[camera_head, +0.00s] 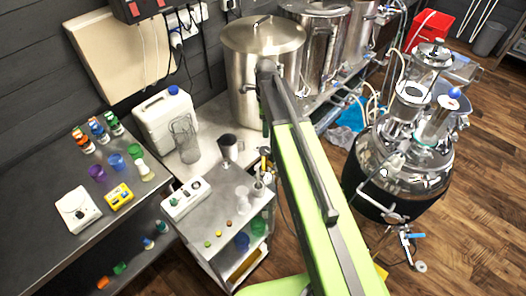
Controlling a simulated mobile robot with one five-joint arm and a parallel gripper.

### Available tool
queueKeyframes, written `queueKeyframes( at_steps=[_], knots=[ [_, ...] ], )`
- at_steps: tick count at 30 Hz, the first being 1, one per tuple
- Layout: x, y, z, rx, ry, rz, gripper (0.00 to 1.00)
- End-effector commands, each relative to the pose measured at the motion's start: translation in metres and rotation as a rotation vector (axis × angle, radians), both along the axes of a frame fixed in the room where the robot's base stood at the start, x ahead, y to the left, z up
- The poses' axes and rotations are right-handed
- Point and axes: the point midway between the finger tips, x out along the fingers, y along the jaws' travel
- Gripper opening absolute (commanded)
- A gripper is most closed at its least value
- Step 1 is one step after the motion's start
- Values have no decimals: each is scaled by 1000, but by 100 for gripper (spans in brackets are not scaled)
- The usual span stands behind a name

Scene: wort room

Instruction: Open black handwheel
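I cannot clearly make out a black handwheel in this view. A small fitting with dark and metal parts (265,158) shows beside my arm, below the large steel pot (262,48); it is too small to tell what it is. My green and grey arm reaches from the bottom of the view up in front of the pot. I cannot make out my gripper or its fingers. The arm hides part of the pot and the bench behind it.
A steel vessel with a black jacket (400,165) stands right, with a blue-handled valve (407,236) low in front. A small cart (220,205) stands left of my arm. A bench (60,195) holds bottles and cups. Wooden floor (480,200) is free at right.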

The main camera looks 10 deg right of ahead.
Motion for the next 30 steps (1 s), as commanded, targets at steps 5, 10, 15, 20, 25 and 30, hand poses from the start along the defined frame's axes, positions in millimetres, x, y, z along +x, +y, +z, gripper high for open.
queueKeyframes(
  at_steps=[5,10,15,20,25,30],
  knots=[
    [0,1,-48,0,0,1,69],
    [0,2,-83,0,0,2,69],
    [0,2,-118,0,0,2,69],
    [0,2,-141,0,0,3,69],
    [0,2,-144,0,0,3,69],
    [0,3,-143,0,0,4,69]
  ],
)
